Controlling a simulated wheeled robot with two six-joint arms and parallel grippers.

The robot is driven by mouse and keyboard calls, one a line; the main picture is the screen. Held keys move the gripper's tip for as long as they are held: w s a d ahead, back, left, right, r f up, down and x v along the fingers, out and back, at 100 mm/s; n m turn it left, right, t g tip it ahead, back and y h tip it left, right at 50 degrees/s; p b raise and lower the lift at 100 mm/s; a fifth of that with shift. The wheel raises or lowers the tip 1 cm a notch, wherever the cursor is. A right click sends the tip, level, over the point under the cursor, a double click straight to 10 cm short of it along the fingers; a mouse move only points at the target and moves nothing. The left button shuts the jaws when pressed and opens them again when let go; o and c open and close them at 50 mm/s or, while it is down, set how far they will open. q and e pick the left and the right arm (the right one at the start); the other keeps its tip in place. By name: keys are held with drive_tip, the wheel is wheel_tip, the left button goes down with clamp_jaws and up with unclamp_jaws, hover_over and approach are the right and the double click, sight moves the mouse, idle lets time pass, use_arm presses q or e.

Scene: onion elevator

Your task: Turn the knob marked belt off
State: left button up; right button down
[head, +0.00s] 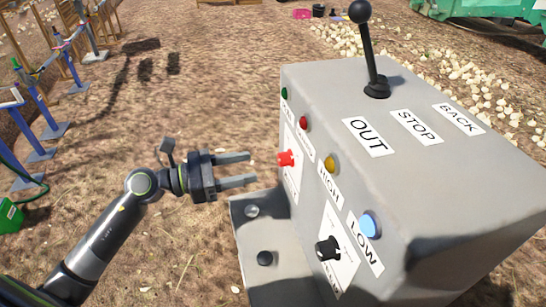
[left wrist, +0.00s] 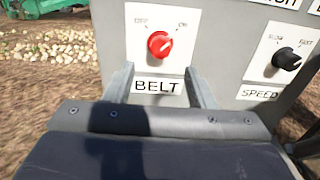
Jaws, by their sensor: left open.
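The belt knob (head: 286,158) is red and sits on a white plate on the front face of the grey control box (head: 430,170). In the left wrist view the red knob (left wrist: 159,44) is above a label (left wrist: 156,86) reading BELT, with OFF at its upper left and ON at its upper right. Its pointer appears turned to the upper right, toward ON. My left gripper (head: 252,169) is open and empty, its fingers aimed at the knob and a short way from it. In the left wrist view the fingers (left wrist: 160,85) show below the knob, one on each side. My right gripper is out of view.
A black SPEED knob (head: 328,249) is on the same face, also in the wrist view (left wrist: 287,59). Red, yellow and blue buttons (head: 370,224) line the upper edge. A black lever (head: 369,50) stands on top. A grey ledge (head: 257,235) juts out below.

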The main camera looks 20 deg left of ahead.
sight(278, 161)
use_arm(q)
drive_tip(key=shift+p+x, duration=1)
drive_tip(key=shift+x, duration=2.6)
drive_tip(key=c, duration=1)
